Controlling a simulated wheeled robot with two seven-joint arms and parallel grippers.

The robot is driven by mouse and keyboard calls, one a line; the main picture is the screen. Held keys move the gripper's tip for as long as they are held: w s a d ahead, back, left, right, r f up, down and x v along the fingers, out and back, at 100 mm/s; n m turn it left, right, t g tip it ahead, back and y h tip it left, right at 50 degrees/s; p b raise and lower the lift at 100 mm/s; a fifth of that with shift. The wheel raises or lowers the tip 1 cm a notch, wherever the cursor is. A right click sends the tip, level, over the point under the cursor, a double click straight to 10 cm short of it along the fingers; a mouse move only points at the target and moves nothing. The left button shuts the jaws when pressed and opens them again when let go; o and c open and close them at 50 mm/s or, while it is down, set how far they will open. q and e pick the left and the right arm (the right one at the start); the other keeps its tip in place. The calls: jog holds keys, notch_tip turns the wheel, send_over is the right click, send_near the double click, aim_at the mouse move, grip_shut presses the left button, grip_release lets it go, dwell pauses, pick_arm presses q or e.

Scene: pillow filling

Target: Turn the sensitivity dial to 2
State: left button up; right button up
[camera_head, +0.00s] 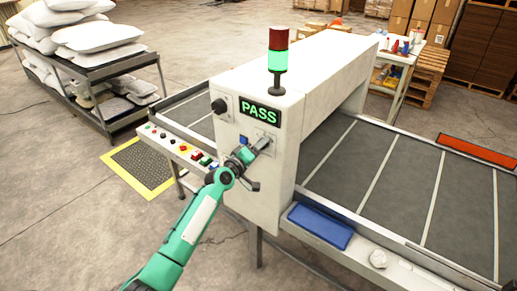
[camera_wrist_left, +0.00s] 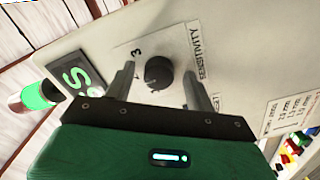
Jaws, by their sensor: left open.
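The sensitivity dial (camera_wrist_left: 158,73) is a round black knob on a pale plate marked "SENSITIVITY" in the left wrist view. A "3" is readable beside it; the other marks are small, and I cannot tell surely which number it points to. My left gripper (camera_wrist_left: 158,70) is open, with one finger on each side of the dial and gaps visible. In the head view my left gripper (camera_head: 262,143) is at the panel below the green PASS display (camera_head: 260,109) and hides most of the dial. My right gripper is not in view.
Another black knob (camera_head: 219,106) sits left of the display. A button strip (camera_head: 180,147) runs along the machine's front left. A signal tower (camera_head: 278,62) glows green on top. A blue tray (camera_head: 320,226) lies beside the conveyor (camera_head: 390,180). A pillow rack (camera_head: 95,75) stands back left.

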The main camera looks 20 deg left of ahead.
pick_arm(q)
jog(key=b+v, duration=0.2)
jog(key=v, duration=1.1)
jog(key=shift+s, duration=0.4)
jog(key=shift+a, duration=0.15)
